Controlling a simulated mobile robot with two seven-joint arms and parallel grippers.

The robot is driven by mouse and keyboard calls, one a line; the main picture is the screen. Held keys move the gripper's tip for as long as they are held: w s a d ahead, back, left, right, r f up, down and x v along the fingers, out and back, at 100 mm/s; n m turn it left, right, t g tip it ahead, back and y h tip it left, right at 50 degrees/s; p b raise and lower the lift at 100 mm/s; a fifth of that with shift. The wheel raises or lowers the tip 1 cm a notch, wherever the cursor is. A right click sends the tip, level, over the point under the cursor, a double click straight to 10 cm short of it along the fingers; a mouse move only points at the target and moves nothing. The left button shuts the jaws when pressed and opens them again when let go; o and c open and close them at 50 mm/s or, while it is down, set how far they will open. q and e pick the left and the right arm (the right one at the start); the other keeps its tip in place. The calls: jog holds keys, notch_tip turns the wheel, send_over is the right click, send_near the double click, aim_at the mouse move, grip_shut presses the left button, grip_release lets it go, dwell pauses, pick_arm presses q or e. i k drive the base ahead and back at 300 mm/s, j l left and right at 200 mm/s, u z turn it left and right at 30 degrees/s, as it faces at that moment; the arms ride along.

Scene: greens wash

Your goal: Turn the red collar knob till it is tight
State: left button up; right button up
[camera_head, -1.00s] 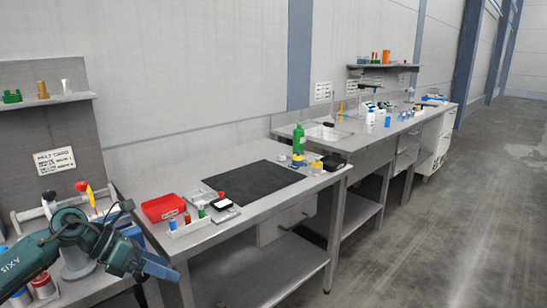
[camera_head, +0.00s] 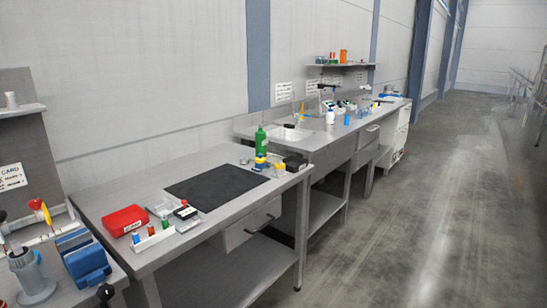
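A red knob (camera_head: 36,204) on a yellow stem shows at the far left, above the left bench. It is the only red knob I can make out, and I cannot tell whether it is the collar knob or how tight it is. A grey upright cylinder on a round foot (camera_head: 33,278) stands in front of it, and a dark ball knob (camera_head: 3,216) shows at the left edge. Neither of my grippers is in view.
A blue vise-like block (camera_head: 84,258) sits beside the grey cylinder. The middle bench holds a red case (camera_head: 126,220), a rack of small bottles (camera_head: 154,240), a black mat (camera_head: 215,183) and a green bottle (camera_head: 261,142). The floor (camera_head: 400,230) on the right is clear.

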aim_at(35, 204)
jog(key=u, duration=1.45)
